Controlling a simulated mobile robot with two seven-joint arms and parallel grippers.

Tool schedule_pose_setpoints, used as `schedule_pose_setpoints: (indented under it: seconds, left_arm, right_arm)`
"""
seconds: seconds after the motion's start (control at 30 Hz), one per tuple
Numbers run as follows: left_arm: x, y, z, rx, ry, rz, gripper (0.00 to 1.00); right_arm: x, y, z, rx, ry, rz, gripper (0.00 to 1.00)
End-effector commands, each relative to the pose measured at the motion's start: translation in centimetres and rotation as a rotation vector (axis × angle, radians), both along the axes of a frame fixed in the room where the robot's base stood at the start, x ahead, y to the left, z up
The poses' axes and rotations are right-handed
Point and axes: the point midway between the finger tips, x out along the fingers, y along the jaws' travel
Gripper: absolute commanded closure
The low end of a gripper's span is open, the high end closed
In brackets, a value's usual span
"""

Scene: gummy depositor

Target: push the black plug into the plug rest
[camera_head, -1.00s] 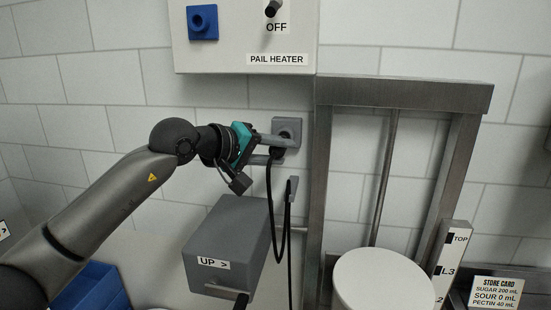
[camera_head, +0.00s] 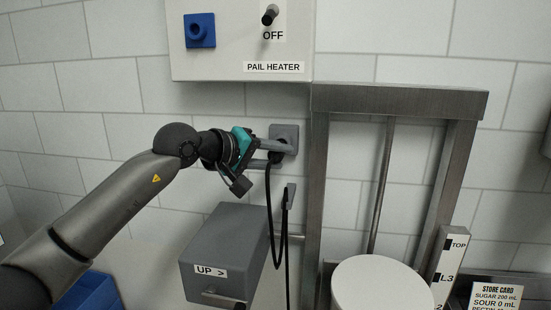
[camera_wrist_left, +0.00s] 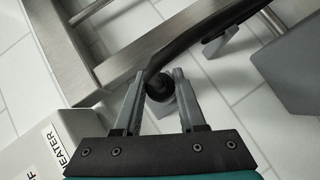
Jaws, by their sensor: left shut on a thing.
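The black plug (camera_head: 277,157) is between the fingertips of my left gripper (camera_head: 285,150), which is shut on it. Its black cord hangs down from it. The plug rest (camera_head: 290,131) is a grey square block on the tiled wall, right at the fingertips. In the left wrist view the round black plug (camera_wrist_left: 158,87) sits between the two grey fingers of the left gripper (camera_wrist_left: 158,78), in front of the grey rest (camera_wrist_left: 166,109). The fingers and plug hide the rest's opening, so I cannot tell how deep the plug sits. My right gripper is not in view.
The pail heater box (camera_head: 240,50) with a blue socket (camera_head: 199,30) and a switch at OFF is above. A grey box marked UP (camera_head: 228,250) is below. A steel frame (camera_head: 319,200) stands close right, with a white pail (camera_head: 380,285) in front.

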Motion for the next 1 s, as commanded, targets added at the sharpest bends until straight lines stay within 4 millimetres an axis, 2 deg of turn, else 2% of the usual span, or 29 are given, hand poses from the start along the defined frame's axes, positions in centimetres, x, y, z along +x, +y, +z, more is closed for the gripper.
schedule_pose_setpoints:
  seconds: [0.2,0.43,0.47,0.5,0.77,1.0]
  left_arm:
    - [0.72,-0.17,0.12,-0.002,-0.003,-0.001,1.0]
    - [0.66,-0.16,0.11,-0.002,-0.003,-0.001,1.0]
    - [0.66,-0.15,0.1,-0.002,-0.003,-0.001,0.58]
    - [0.66,-0.15,0.1,-0.001,-0.002,0.0,0.54]
    - [0.66,-0.14,0.06,-0.001,-0.002,-0.001,0.25]
    - [0.64,-0.1,0.01,0.0,0.0,0.0,0.25]
  right_arm:
    - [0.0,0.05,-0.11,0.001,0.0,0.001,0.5]
    - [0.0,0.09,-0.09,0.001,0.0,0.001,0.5]
    - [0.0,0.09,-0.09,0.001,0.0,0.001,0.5]
    - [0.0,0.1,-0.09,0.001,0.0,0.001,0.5]
    - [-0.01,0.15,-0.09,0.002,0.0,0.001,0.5]
    - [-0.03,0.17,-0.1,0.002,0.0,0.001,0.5]
